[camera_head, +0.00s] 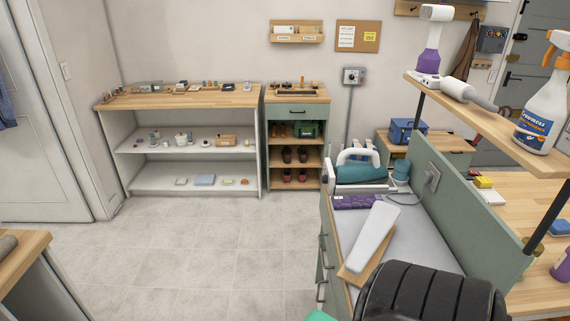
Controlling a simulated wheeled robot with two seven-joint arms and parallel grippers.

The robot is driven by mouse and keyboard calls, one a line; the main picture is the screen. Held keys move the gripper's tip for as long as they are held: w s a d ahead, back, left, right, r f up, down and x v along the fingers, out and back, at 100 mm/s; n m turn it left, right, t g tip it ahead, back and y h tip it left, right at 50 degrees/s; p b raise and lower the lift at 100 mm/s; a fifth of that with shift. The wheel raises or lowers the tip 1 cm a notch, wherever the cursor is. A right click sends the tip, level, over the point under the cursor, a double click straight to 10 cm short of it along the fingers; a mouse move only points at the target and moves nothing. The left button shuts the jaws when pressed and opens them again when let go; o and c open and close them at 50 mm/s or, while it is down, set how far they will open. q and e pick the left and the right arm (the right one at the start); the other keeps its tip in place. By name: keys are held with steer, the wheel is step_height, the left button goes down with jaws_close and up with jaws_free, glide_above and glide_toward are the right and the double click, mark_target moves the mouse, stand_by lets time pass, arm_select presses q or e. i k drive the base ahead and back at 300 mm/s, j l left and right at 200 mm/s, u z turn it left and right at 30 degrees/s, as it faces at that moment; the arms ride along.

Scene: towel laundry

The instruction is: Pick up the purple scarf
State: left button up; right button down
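A dark purple patterned item (357,202), which looks like the folded purple scarf, lies on the light grey top of the green cabinet in the head view. It sits in front of the teal and white iron-like appliance (362,172). It appears flat and small, and its fine detail is hard to make out. Neither of my grippers shows in this view, so nothing is seen touching the purple item.
A white paddle-shaped board (372,232) on a wooden base lies close in front of the purple item. A black ribbed rounded object (430,292) fills the lower right foreground. A raised wooden shelf (490,120) holds bottles. Open tiled floor (190,245) lies left.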

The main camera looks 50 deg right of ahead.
mark_target(360, 201)
steer(key=i+j+z, duration=0.15)
steer(key=i, duration=0.3)
steer(key=i+j+z, duration=0.2)
steer(key=i+z, duration=0.25)
steer(key=z, duration=0.2)
steer(key=i+z, duration=0.2)
steer(key=z, duration=0.2)
steer(key=i+j+z, duration=0.15)
steer(key=z, duration=0.3)
steer(key=i+j+z, duration=0.25)
steer(key=z, duration=0.15)
steer(key=i+j+z, duration=0.1)
steer(key=z, duration=0.35)
steer(key=i+j+z, duration=0.2)
steer(key=z, duration=0.3)
steer(key=i+j+z, duration=0.2)
steer(key=z, duration=0.25)
steer(key=i+j+z, duration=0.1)
steer(key=j+z, duration=0.2)
steer(key=z, duration=0.15)
